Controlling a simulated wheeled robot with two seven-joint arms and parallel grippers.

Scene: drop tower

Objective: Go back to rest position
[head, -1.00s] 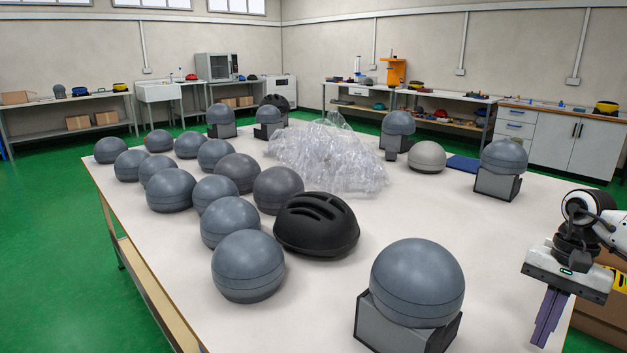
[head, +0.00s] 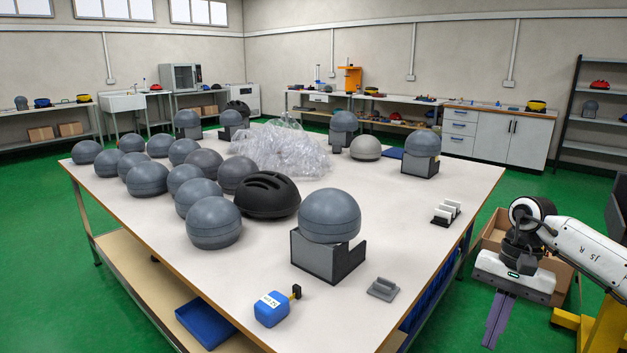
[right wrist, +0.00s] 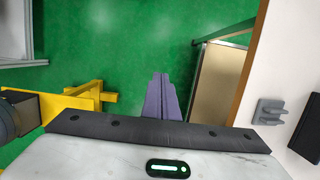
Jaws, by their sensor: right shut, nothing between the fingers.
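My right gripper (head: 497,322) hangs at the lower right of the head view, pointing down beside the right edge of the table (head: 400,284). Its purple fingers are together and hold nothing. In the right wrist view the shut fingers (right wrist: 162,98) point over green floor, left of the table edge. My left gripper is not in view.
Grey headforms (head: 213,226), a black helmet (head: 266,195), clear plastic wrap (head: 280,150), a blue tape measure (head: 270,309) and a grey holder (head: 383,288) are on the table. A cardboard box (head: 495,228) stands behind my right arm. Yellow framework (right wrist: 75,98) is left of the fingers.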

